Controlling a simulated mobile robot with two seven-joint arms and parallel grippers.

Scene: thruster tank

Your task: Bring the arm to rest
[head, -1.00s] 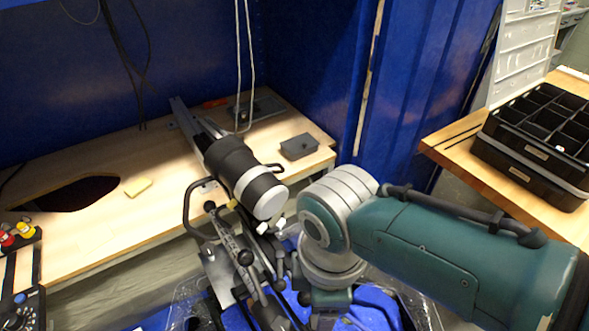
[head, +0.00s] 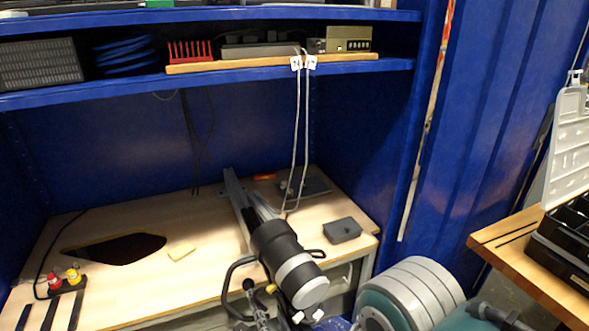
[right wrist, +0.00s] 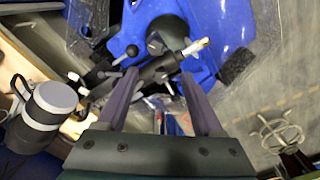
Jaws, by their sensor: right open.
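My right arm (head: 410,295), with grey rings and a teal shell, shows at the bottom right of the head view. Its gripper is below that picture. In the right wrist view my right gripper (right wrist: 160,78) is open, its two dark fingers apart with nothing clearly held between them. Beyond the fingertips is a dark jointed mechanism with levers (right wrist: 160,70) over a blue base (right wrist: 205,35); whether the fingers touch it I cannot tell. My left gripper is not in view.
A black and grey cylinder (head: 285,258) sits at the near end of a rail on the wooden bench (head: 130,285). A grey box (head: 342,230) lies right of it. A blue shelf (head: 130,95) is above. Black trays (head: 565,245) stand on a table at right.

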